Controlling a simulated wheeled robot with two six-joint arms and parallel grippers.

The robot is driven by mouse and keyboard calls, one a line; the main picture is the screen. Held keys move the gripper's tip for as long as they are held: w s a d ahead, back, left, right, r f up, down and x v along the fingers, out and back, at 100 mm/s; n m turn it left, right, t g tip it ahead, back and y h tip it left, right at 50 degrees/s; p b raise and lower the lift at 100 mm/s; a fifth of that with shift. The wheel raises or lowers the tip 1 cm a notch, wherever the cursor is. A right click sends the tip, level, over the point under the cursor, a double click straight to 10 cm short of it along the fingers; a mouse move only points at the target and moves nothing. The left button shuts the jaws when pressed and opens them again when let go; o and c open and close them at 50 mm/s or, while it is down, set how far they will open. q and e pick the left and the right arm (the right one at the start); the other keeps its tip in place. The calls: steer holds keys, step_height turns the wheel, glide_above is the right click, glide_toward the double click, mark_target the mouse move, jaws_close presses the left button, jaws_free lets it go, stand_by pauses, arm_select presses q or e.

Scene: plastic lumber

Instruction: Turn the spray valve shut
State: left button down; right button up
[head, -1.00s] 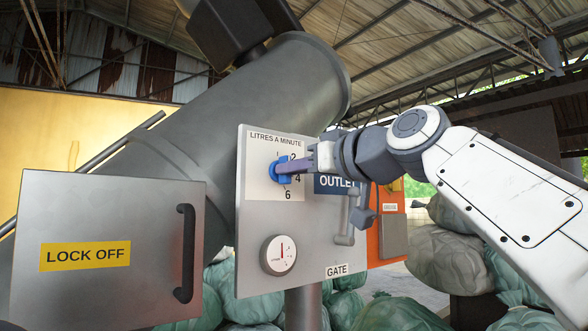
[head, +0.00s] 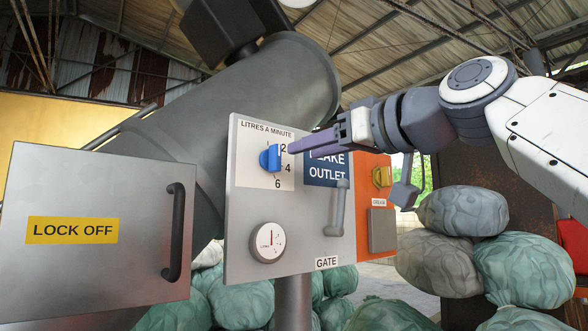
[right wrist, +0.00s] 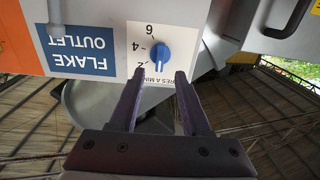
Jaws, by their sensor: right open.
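The blue spray valve knob (head: 270,158) sits on a white dial plate headed LITRES A MINUTE, with 2, 4 and 6 down its right side. In the right wrist view the knob (right wrist: 159,50) shows upside down, with a pale line pointing toward the heading. My right gripper (head: 291,146) is just right of the knob in the head view, apart from it and empty. In the wrist view its open fingers (right wrist: 160,77) point at the knob, with a gap between tips and knob. My left gripper is not in view.
The grey panel (head: 245,215) also carries a round gauge (head: 267,242), a FLAKE OUTLET label and a GATE lever (head: 338,208). A LOCK OFF door (head: 95,275) with a black handle is at left. An orange box (head: 372,230) and stacked sacks (head: 462,212) are at right.

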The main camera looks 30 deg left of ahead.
steer(key=shift+b+v, duration=0.3)
steer(key=shift+v, duration=1.2)
steer(key=shift+w, duration=0.1)
